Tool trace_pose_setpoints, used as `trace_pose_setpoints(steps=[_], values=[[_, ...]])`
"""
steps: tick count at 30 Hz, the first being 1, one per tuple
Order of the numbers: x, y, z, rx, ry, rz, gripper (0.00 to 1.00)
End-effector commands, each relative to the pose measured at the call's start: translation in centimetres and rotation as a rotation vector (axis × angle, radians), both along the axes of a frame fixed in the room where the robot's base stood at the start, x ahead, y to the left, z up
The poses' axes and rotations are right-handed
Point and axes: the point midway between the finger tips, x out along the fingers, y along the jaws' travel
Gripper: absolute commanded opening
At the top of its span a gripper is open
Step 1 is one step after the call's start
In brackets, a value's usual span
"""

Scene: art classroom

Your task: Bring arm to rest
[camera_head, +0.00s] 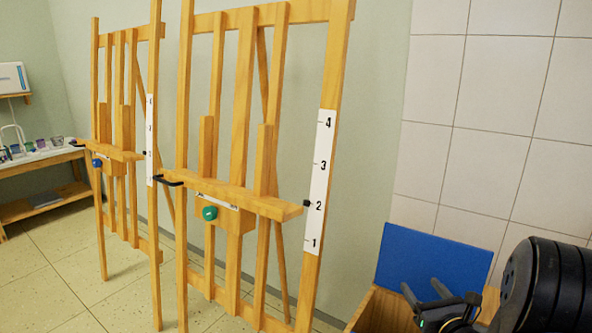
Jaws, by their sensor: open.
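My gripper (438,296) is at the lower right of the head view, near the end of my black arm. Its dark fingers stand apart with nothing between them. It shows in front of a wooden box (384,312) with a blue panel (434,258) standing up behind it. Part of my arm and gripper is cut off by the bottom and right edges.
A near wooden easel (240,190) with a numbered white scale (320,180) and green knob (210,213) stands at centre. A second easel (122,153) with a blue knob stands left. A wooden table (40,158) holds small items at far left. Tiled floor (40,290) is clear.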

Motion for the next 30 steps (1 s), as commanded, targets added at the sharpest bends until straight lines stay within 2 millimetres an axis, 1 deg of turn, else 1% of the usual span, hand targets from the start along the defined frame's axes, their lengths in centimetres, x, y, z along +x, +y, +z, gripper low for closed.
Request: trace_pose_setpoints(steps=[1,3,7,12,23,26,30], values=[[0.0,0.0,1.2,-0.001,0.001,0.000,0.65],[0.0,0.0,1.8,-0.001,0.001,0.000,0.65],[0.0,0.0,2.7,-0.001,0.002,0.001,0.65],[-0.1,0.0,3.1,-0.001,0.002,0.001,0.65],[-0.1,0.0,2.9,0.000,0.002,0.001,0.65],[-0.1,0.0,2.4,0.000,0.002,0.001,0.65],[-0.1,0.0,0.9,0.001,0.003,0.001,0.65]])
